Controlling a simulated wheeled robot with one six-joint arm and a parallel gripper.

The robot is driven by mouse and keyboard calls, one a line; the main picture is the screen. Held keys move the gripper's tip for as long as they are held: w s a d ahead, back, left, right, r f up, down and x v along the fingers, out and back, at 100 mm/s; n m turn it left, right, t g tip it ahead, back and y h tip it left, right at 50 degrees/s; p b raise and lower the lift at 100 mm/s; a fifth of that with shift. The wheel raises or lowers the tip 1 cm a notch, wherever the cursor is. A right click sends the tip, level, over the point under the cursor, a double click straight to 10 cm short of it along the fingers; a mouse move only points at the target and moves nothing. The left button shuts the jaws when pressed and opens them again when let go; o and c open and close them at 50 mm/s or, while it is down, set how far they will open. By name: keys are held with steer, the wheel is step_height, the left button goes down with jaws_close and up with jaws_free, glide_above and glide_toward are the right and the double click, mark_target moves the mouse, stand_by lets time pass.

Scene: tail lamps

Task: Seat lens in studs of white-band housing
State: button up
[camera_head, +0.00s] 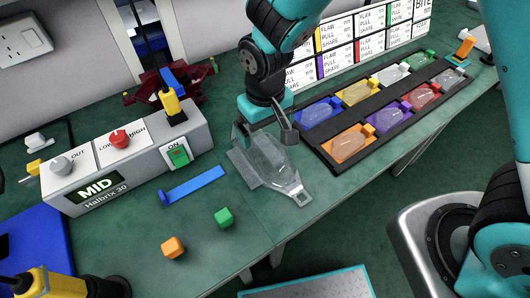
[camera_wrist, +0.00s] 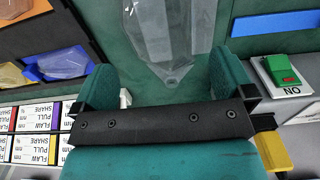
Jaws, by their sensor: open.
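A large clear, tapered piece (camera_head: 272,163) lies on the green bench; its narrow pale end (camera_head: 300,197) points toward the front. It also shows in the wrist view (camera_wrist: 172,35), its narrow end just beyond the fingers. I cannot tell whether it is the lens, the housing or both. A clear lens (camera_head: 391,76) sits in a whitish slot of the black tray (camera_head: 373,103). No white band can be made out for certain.
The tray holds several coloured lenses, including blue (camera_head: 318,113) and orange (camera_head: 349,144). A grey control box (camera_head: 125,160) stands left. A labelled rack stands behind.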

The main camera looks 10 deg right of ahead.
mark_target(268, 147)
steer(key=shift+d+f, duration=0.2)
steer(key=shift+f, duration=3.3)
steer(key=shift+f, duration=0.2)
steer(key=shift+s, duration=0.1)
steer(key=c, duration=0.7)
